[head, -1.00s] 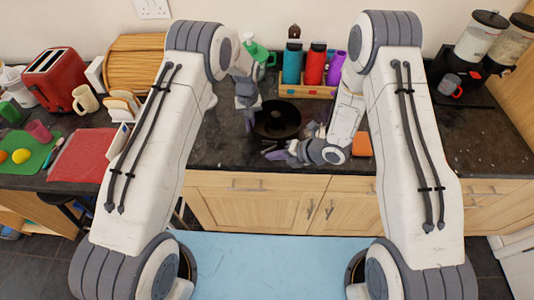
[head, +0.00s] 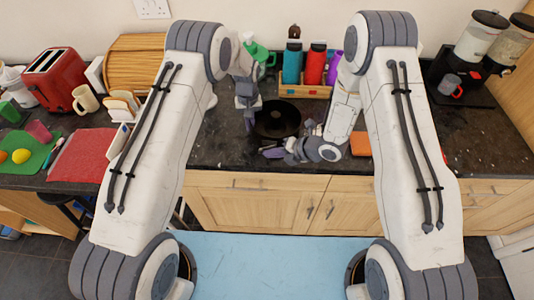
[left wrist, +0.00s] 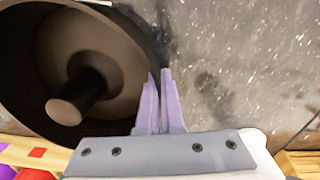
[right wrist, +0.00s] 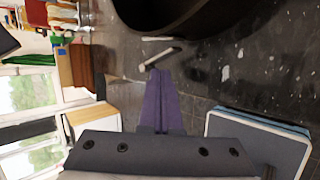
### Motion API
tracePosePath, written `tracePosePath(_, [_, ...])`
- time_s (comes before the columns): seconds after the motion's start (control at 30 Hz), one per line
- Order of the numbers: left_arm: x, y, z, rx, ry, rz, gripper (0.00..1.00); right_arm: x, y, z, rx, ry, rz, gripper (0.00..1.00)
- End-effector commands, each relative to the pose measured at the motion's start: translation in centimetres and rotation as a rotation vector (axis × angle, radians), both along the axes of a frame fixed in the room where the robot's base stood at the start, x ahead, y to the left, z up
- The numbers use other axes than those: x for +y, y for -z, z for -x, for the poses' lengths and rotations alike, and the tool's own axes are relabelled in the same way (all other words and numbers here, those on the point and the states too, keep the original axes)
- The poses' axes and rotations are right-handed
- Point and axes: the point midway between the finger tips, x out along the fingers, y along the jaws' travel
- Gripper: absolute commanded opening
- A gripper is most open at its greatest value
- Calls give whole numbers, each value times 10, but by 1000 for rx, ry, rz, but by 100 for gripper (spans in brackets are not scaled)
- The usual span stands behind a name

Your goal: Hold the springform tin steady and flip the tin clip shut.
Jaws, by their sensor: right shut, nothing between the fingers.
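The springform tin (head: 277,112) is dark and round, with a central post, and sits upright on the granite counter. Its inside fills the left of the left wrist view (left wrist: 110,45). My left gripper (head: 249,126) is at the tin's left side; in the left wrist view its fingers (left wrist: 159,72) are close together with the tin's wall between them. My right gripper (head: 268,152) is low at the tin's front, shut and empty. In the right wrist view its fingertips (right wrist: 158,72) point at a small pale metal bar, apparently the tin clip (right wrist: 160,58), beside the tin wall (right wrist: 190,25). Contact there is unclear.
A wooden crate (head: 306,91) with several bottles stands behind the tin. An orange block (head: 361,144) lies to the right.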

Motion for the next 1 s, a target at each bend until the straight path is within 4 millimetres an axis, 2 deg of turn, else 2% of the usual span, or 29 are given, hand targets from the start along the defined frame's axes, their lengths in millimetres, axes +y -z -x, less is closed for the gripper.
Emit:
tracePosePath(0.53, [0,0,0,-1,0,0,0,0,0,0,1,1,0,0])
tracePosePath(1.0, [0,0,0,-1,0,0,0,-18,0,20,2,1,0,0])
